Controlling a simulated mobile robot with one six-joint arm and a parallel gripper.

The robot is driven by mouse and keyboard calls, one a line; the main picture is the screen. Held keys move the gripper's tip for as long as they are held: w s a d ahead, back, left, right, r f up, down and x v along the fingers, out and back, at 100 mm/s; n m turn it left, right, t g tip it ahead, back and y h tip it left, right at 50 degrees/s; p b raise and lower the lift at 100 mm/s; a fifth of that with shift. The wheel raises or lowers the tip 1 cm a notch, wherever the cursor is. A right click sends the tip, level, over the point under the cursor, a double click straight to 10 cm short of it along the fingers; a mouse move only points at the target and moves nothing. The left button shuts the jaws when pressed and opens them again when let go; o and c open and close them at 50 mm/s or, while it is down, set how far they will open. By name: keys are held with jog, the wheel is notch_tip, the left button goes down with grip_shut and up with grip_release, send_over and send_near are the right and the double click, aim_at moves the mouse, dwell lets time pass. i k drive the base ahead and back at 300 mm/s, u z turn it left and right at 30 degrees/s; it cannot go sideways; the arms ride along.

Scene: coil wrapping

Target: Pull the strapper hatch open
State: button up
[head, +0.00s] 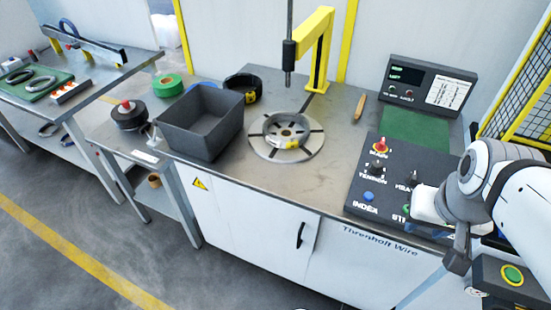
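The strapper bench (330,190) has a white cabinet front. A white door panel (265,222), which looks like the hatch, sits flush and shut in it. A black upright bar handle (300,235) is near the panel's right edge. My arm reaches in from the right. A dark piece that seems to be my gripper (457,257) points down in front of the bench's right end, well right of the handle and apart from it. Its fingers cannot be made out, so open or shut does not show.
A control panel (373,170) with buttons is partly behind my arm. A side table (95,70) stands left. The floor (225,275) before the cabinet is clear.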

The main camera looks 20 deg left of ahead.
aim_at(292, 226)
jog(key=u, duration=1.5)
jog(key=i, duration=0.4)
jog(key=z, duration=1.1)
jog(key=k, duration=1.45)
jog(key=u, duration=0.5)
jog(key=i, duration=0.95)
